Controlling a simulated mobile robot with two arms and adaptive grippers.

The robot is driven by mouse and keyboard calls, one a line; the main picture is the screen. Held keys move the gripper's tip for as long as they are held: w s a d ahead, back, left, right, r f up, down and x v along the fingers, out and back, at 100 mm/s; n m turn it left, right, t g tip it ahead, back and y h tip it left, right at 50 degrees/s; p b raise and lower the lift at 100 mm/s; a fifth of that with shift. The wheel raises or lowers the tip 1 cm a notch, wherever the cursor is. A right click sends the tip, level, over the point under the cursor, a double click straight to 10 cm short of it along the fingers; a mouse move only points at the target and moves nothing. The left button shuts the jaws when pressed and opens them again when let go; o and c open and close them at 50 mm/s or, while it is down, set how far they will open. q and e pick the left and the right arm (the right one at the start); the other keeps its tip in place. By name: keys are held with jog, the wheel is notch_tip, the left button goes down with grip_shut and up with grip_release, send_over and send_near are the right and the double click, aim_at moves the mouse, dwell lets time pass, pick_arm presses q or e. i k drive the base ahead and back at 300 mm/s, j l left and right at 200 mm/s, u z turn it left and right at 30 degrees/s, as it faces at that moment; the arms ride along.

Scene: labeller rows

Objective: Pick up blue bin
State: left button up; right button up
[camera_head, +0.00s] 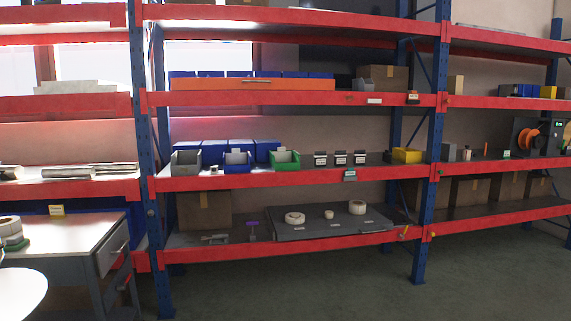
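A small open-front blue bin (237,168) stands on the middle red-edged shelf of the rack, in the left half of the view. A grey bin (186,168) is to its left and a green bin (285,164) to its right. More blue bins (214,148) stand in a row just behind these, partly hidden. Something pale shows inside the front blue bin, too small to make out. Neither of my grippers is in view.
The shelf (345,180) carries several small black-and-white boxes and a yellow bin (406,155) farther right. A blue upright (143,130) stands left of the bins. A grey workbench (70,240) is at lower left. The floor (330,290) ahead is clear.

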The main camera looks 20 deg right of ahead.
aim_at(240, 169)
jog(key=i+l, duration=0.2)
jog(key=i, duration=0.25)
jog(key=i+l+u, duration=0.15)
jog(key=i, duration=0.3)
